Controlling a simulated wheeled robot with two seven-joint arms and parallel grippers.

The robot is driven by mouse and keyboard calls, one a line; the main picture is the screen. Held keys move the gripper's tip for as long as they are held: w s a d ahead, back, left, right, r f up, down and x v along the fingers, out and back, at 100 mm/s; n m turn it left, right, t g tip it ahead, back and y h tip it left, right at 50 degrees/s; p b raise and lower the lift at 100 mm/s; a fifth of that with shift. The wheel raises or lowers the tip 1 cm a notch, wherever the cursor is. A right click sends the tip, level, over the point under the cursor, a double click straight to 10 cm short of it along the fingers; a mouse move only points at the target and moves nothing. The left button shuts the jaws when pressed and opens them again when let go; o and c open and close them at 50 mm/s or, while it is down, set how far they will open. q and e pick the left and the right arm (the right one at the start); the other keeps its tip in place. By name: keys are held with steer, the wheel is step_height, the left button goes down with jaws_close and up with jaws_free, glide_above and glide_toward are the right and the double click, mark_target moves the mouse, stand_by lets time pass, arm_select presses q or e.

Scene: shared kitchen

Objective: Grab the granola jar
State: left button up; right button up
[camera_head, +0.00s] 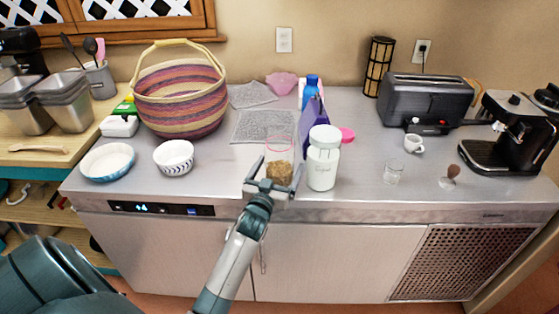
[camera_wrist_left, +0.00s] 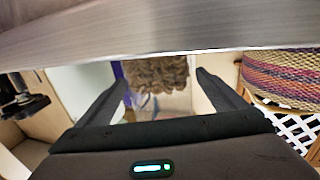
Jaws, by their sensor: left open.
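The granola jar (camera_head: 279,150) is a clear glass jar with brown clumps in its lower part and a pinkish rim. It stands upright near the counter's front edge. My left gripper (camera_head: 281,165) is open, with one finger on each side of the jar's lower part in the head view. In the left wrist view, the picture is upside down; the brown granola (camera_wrist_left: 160,74) shows between the fingertips of the left gripper (camera_wrist_left: 160,84). I cannot tell whether the fingers touch the glass. My right gripper is not in view.
A white lidded canister (camera_head: 323,162) stands close to the jar's right. A white patterned bowl (camera_head: 174,160) and striped basket (camera_head: 180,98) are to the left. Grey mats (camera_head: 262,124) lie behind the jar.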

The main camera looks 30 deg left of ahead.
mark_target(276, 147)
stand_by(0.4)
arm_select(q)
steer(key=c, duration=1.3)
step_height(276, 147, up, 10)
steer(key=shift+r+b, duration=0.1)
steer(key=shift+b, duration=0.7)
